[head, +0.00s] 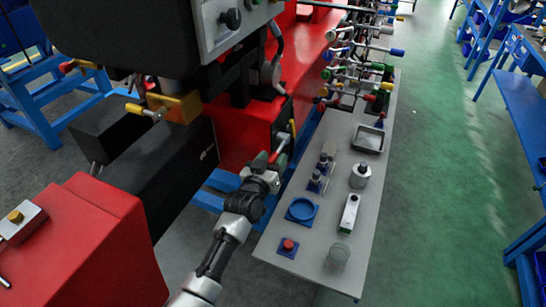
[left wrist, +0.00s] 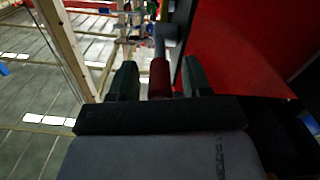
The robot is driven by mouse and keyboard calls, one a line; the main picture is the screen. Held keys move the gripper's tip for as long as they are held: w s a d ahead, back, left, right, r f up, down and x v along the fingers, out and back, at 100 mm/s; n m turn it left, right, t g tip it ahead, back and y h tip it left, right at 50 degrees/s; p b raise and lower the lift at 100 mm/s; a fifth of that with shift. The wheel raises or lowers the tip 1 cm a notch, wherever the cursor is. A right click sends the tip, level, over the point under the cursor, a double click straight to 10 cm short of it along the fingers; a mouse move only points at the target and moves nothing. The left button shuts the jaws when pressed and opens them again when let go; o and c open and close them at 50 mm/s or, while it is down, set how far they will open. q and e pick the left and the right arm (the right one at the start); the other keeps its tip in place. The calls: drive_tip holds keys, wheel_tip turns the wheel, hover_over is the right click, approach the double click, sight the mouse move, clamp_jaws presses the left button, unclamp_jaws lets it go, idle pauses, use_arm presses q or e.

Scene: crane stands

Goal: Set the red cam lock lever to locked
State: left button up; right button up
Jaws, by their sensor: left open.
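The red cam lock lever (head: 278,149) is at the side of the red machine, just beyond my left gripper in the head view. In the left wrist view its red handle (left wrist: 159,78) lies between my two dark fingers, and its grey stem (left wrist: 167,42) runs away from me. My left gripper (head: 268,163) is open around the handle; it also shows in the left wrist view (left wrist: 159,80). A gap shows on the left side of the handle; contact on the right is hard to tell. The lever's base is partly hidden. My right gripper is not in view.
A grey table (head: 319,227) right of the gripper holds a blue round dish (head: 301,210), a red button (head: 288,245), a clear cup (head: 338,257) and a metal tray (head: 368,139). Several coloured levers (head: 372,75) stand at its far end. The green aisle (head: 440,200) is clear.

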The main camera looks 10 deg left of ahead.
use_arm(q)
drive_tip(key=shift+w+d, duration=0.1)
drive_tip(key=shift+w, duration=0.15)
clamp_jaws()
drive_tip(key=shift+f+b, duration=0.35)
drive_tip(key=shift+b, duration=0.25)
drive_tip(key=shift+w+d+f+t+h+b, duration=0.2)
drive_tip(key=shift+f+t+b, duration=0.75)
drive_tip(key=shift+b, duration=2.75)
drive_tip(key=shift+w+a+f+t+h+b, duration=0.1)
drive_tip(key=shift+w+f+t+h+b, duration=0.8)
drive_tip(key=shift+b, duration=2.75)
drive_tip(key=shift+s+d+f+t+b, duration=0.15)
drive_tip(key=shift+s+f+t+b, duration=0.3)
drive_tip(key=shift+t+b, duration=2.15)
drive_tip(key=shift+w+f+g+b, duration=0.1)
drive_tip(key=shift+w+g+b, duration=0.05)
drive_tip(key=shift+g+b, duration=0.95)
